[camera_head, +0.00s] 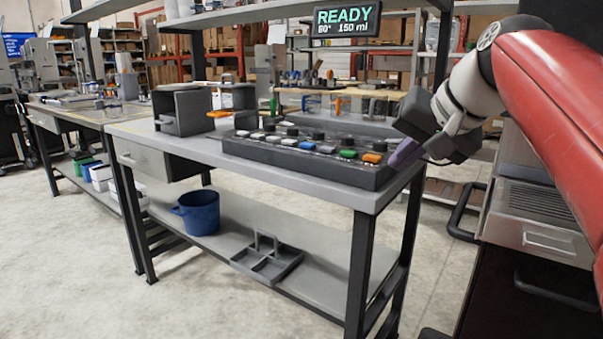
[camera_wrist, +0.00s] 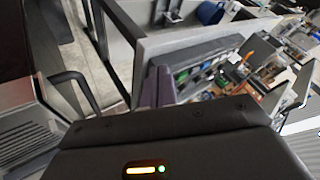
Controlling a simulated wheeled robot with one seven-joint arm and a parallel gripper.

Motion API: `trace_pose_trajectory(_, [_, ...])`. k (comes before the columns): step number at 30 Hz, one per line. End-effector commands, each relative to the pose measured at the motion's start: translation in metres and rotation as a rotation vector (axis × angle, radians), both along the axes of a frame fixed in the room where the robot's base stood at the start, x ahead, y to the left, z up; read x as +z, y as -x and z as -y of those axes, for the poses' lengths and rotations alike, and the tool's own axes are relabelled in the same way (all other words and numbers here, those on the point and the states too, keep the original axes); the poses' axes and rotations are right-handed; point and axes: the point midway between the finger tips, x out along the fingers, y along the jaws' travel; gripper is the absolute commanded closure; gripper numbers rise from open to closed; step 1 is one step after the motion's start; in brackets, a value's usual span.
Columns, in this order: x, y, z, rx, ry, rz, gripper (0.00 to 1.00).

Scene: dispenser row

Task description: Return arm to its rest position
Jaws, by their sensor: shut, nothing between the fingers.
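My gripper (camera_head: 404,156) is at the right of the head view, at the end of my red and white arm. It hangs beside the right end of the grey workbench (camera_head: 370,196), close to the button panel (camera_head: 300,155). Whether it touches the panel's end cannot be told. In the wrist view my gripper's purple fingers (camera_wrist: 158,87) are together with nothing between them. The panel also shows in the wrist view (camera_wrist: 205,65), to the right of the fingers.
A display (camera_head: 346,22) above the bench reads READY, 80°, 150 ml. A dark grey box (camera_head: 182,110) stands on the bench. A blue bucket (camera_head: 198,212) and a grey divided tray (camera_head: 268,262) are on the lower shelf. A cabinet with handles (camera_head: 535,225) stands at the right.

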Motion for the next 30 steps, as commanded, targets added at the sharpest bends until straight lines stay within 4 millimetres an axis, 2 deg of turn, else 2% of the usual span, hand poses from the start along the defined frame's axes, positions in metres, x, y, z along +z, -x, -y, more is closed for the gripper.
trace_pose_trajectory(5, [-0.03,0.022,-0.002,-0.002,0.042,-0.023,1.0])
trace_pose_trajectory(8, [-0.055,0.038,-0.004,0.002,0.079,-0.041,1.0])
trace_pose_trajectory(11, [-0.087,0.06,-0.006,0.011,0.131,-0.06,1.0])
trace_pose_trajectory(18, [-0.201,0.136,-0.009,0.072,0.328,-0.107,1.0])
trace_pose_trajectory(21, [-0.241,0.161,-0.007,0.102,0.396,-0.12,1.0])
trace_pose_trajectory(25, [-0.273,0.181,-0.005,0.13,0.454,-0.129,1.0])
trace_pose_trajectory(30, [-0.286,0.188,-0.004,0.142,0.478,-0.133,1.0])
